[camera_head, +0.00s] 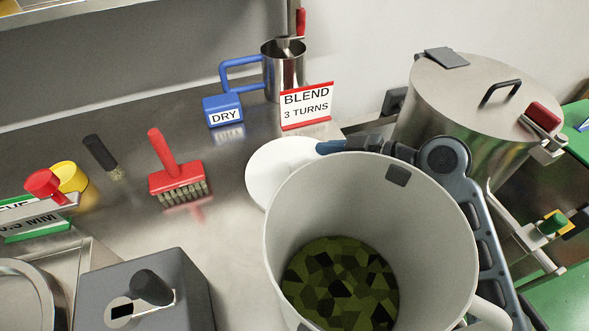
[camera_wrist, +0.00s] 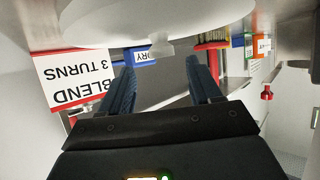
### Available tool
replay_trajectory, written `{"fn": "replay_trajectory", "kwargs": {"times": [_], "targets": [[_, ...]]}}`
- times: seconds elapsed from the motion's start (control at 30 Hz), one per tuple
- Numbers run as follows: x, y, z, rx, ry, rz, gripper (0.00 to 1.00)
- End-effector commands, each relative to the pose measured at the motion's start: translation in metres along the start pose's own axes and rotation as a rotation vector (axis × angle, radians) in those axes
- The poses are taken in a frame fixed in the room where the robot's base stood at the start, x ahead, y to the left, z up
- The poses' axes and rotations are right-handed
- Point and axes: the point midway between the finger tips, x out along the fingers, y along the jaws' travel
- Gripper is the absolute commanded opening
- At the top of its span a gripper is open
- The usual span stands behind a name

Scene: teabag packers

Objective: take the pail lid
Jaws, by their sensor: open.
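The white, round pail lid (camera_head: 265,168) lies on the metal counter in the head view, partly hidden behind the rim of a large white pail (camera_head: 450,240) holding dark green pieces. In the wrist view, which looks upside down, the lid (camera_wrist: 110,22) fills the top, with its small pale knob (camera_wrist: 161,47) pointing down the picture. My gripper (camera_wrist: 160,64) is open, and the knob appears between its two dark fingers, with no visible contact. In the head view only part of my gripper (camera_head: 330,147) shows above the lid's right side; the pail hides the rest.
A BLEND 3 TURNS sign (camera_head: 306,106), a blue DRY block (camera_head: 223,110) and a steel jug (camera_head: 284,72) stand behind the lid. A red brush (camera_head: 177,179) lies left. A large steel pot (camera_head: 440,120) stands right.

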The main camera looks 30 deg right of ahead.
Motion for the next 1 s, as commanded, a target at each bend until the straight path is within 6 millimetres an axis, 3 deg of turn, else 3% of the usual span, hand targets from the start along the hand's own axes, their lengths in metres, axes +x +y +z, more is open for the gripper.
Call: {"fn": "replay_trajectory", "kwargs": {"times": [0.2,0.53,1.0], "targets": [[0.030,-0.003,0.000,0.000,0.002,-0.002,0.63],[0.036,-0.003,0.002,0.000,0.000,0.000,0.62],[0.035,-0.003,0.001,0.000,0.000,0.000,0.17]]}}
